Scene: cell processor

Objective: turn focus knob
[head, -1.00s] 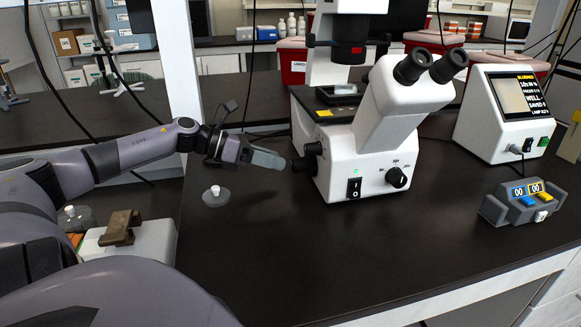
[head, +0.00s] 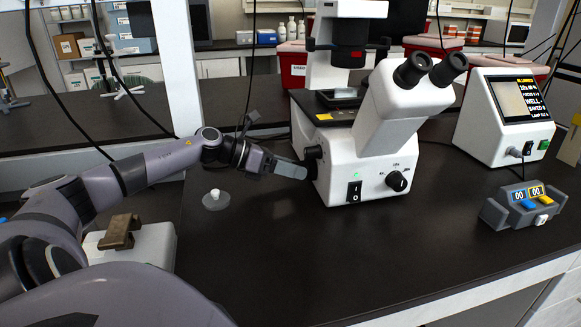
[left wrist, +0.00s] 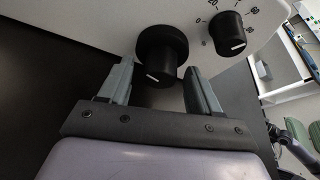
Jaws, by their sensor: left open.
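The white microscope (head: 345,165) stands on the dark bench. Its black focus knob (head: 313,153) sticks out of the left side of the base. In the left wrist view the focus knob (left wrist: 163,56) is round and black with a white mark, and a smaller black knob (left wrist: 229,33) with a numbered scale is to its right. My left gripper (head: 300,170) is at the left side of the microscope. In the left wrist view its two grey fingers (left wrist: 160,88) are open, one on each side of the focus knob. Contact with the knob cannot be told. My right gripper is not in view.
A small clear dish with a white knob (head: 215,200) sits on the bench below my left arm. A two-display counter (head: 524,204) and a white screen unit (head: 503,118) stand at the right. The bench in front of the microscope is clear.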

